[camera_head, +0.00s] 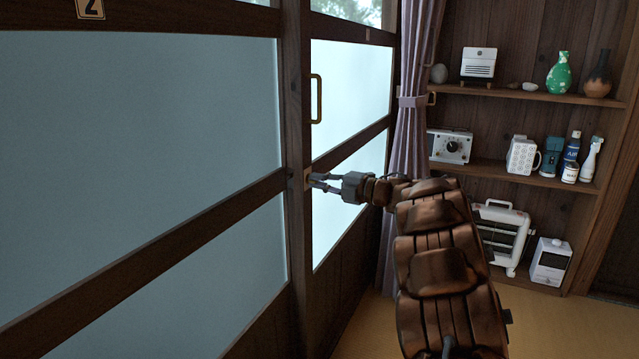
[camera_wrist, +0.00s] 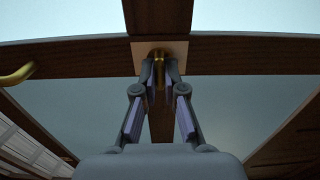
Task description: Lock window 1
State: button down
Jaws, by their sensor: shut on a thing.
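My gripper (camera_head: 318,182) reaches the dark wooden post where the window panels meet, below the brass pull handle (camera_head: 316,98). In the wrist view my gripper (camera_wrist: 160,75) has its fingers closed around a small brass lock piece (camera_wrist: 158,66). The lock piece stands out from a pale square plate (camera_wrist: 178,48) on the wood. The frosted window with the number 2 plaque (camera_head: 90,8) is at left. No number 1 plaque is in view. Whether the lock is engaged I cannot tell.
A tied purple curtain (camera_head: 411,120) hangs right of the window. Wooden shelves (camera_head: 500,94) at right hold a radio (camera_head: 449,146), vases, bottles and a white heater (camera_head: 503,235). The tatami floor (camera_head: 365,325) is clear near the window.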

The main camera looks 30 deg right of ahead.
jog(key=c, duration=1.3)
grip_release()
jog(key=shift+o, duration=0.2)
jog(key=shift+s, duration=0.1)
jog(key=v, duration=1.2)
